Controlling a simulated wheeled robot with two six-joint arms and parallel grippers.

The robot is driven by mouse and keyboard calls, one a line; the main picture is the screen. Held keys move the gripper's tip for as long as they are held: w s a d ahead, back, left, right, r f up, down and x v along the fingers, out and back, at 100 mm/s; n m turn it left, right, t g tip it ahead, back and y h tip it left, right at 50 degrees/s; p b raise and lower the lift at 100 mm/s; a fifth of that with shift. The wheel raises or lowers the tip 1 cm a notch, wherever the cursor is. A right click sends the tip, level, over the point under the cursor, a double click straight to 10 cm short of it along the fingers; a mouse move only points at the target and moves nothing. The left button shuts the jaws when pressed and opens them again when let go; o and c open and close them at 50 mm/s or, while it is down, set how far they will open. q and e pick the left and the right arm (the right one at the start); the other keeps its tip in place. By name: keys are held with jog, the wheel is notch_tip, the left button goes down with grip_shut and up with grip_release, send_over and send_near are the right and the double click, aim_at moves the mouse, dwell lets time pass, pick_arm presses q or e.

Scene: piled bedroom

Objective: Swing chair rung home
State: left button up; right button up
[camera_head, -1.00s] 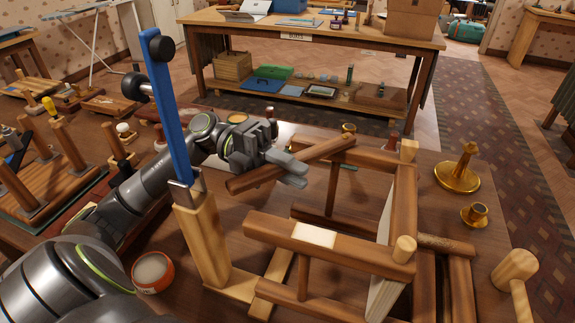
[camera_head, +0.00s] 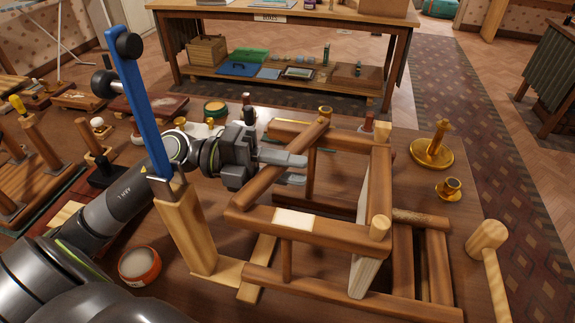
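The chair frame (camera_head: 379,190) of brown wooden bars lies on the table, with a pale label on its front bar (camera_head: 330,229). The loose-looking chair rung (camera_head: 246,194) slants from the front bar's left end up toward the back bar (camera_head: 345,136). My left gripper (camera_head: 293,169) comes in from the left with its two fingers across the middle of the rung, a small gap between them. It looks shut on the rung; the fingers hide the contact. Whether the rung's ends are seated cannot be told. My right gripper is not in view.
A pale wooden post with a blue bar (camera_head: 143,112) stands close beside my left arm. An orange-rimmed pot (camera_head: 139,266) is at the front left. A brass candlestick (camera_head: 433,148), brass cup (camera_head: 448,189) and wooden mallet (camera_head: 487,238) are at the right.

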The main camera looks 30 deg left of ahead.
pick_arm(q)
jog(key=shift+o, duration=1.1)
jog(key=shift+a, duration=0.1)
jog(key=shift+v, duration=0.9)
jog(key=v, duration=0.3)
jog(key=shift+a, duration=0.15)
jog(key=p, duration=0.5)
send_near(268, 166)
jog(key=shift+a+f, duration=0.25)
jog(key=shift+a, duration=0.9)
jog(key=shift+a+f, duration=0.2)
jog(key=shift+a, duration=1)
